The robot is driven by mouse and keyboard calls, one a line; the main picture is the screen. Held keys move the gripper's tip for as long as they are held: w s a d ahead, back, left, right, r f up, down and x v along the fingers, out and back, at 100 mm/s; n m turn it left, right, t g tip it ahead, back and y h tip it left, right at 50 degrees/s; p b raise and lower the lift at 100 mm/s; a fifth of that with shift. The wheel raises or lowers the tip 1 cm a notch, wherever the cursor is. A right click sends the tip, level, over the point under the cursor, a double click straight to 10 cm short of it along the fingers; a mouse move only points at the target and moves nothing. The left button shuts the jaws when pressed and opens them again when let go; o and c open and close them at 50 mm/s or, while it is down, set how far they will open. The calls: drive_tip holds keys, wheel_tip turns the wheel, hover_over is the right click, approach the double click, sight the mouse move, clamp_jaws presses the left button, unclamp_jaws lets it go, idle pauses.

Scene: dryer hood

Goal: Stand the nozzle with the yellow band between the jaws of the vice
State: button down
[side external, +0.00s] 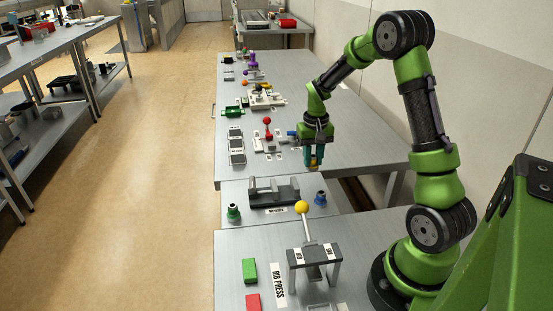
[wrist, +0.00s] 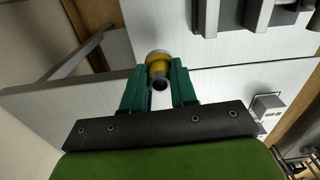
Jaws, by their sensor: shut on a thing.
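The nozzle with the yellow band (wrist: 158,65) is grey with a dark hole in the end facing the wrist camera. My gripper (wrist: 158,86) is shut on it, with one teal finger on each side. In the side external view my gripper (side external: 314,163) points down, behind and to the right of the vice, and the nozzle is mostly hidden by the fingers. The dark grey vice (side external: 272,193) lies on the middle bench section with a gap between its jaws. Part of the vice also shows at the top right of the wrist view (wrist: 250,20).
A nozzle with a green band (side external: 233,212) stands left of the vice and one with a blue band (side external: 320,198) stands right of it. A press with a yellow-knobbed lever (side external: 302,208) stands in front. Red-knobbed fixtures (side external: 267,129) stand on the far bench.

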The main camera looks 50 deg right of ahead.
sight(313, 156)
wheel_tip(313, 156, up, 3)
drive_tip(key=shift+r, duration=0.15)
drive_tip(key=w+a+r+m, duration=0.1)
drive_tip(key=w+a+m, duration=0.2)
drive_tip(key=a+m, duration=0.7)
drive_tip(key=m, duration=0.8)
drive_tip(key=shift+r, duration=0.35)
drive_tip(key=shift+a, duration=0.1)
drive_tip(key=shift+f, duration=4.25)
